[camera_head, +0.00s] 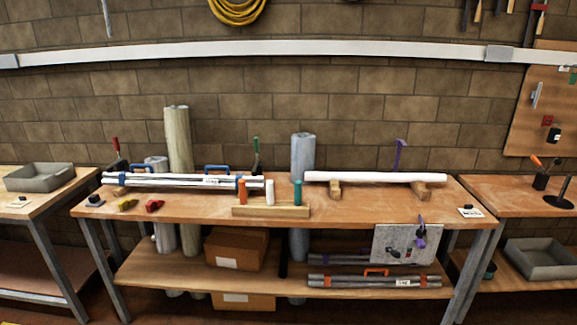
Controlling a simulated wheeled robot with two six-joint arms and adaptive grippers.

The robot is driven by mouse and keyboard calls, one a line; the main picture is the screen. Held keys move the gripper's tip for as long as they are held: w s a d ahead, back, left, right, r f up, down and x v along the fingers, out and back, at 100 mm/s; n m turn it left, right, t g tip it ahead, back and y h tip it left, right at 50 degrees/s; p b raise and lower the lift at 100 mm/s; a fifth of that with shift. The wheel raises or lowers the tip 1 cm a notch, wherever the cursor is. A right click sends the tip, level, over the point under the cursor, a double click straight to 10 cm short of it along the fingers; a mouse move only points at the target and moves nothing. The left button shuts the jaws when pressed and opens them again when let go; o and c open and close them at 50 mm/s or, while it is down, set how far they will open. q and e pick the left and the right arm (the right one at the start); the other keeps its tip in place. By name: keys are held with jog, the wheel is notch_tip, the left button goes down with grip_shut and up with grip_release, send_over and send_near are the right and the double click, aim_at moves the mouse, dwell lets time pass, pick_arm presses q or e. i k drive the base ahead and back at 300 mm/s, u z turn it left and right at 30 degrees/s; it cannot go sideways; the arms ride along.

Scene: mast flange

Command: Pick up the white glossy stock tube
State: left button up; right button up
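A long white tube (376,177) with a smooth, bright surface lies level across two wooden blocks, the left one (335,189) and the right one (421,190), on the right half of the middle workbench. Its length runs left to right, and both ends reach past the blocks. Neither of my grippers shows in the head view, and nothing is touching the tube from above.
The middle workbench (348,208) also carries a bundle of pale tubes (180,182) at left and a wooden rack (270,211) with coloured cylinders at centre. A purple clamp (399,153) rises behind the tube. The benchtop in front of the tube is largely clear.

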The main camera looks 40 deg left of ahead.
aim_at(309, 176)
jog(key=u, duration=0.35)
jog(key=i, duration=0.5)
jog(key=z, duration=0.45)
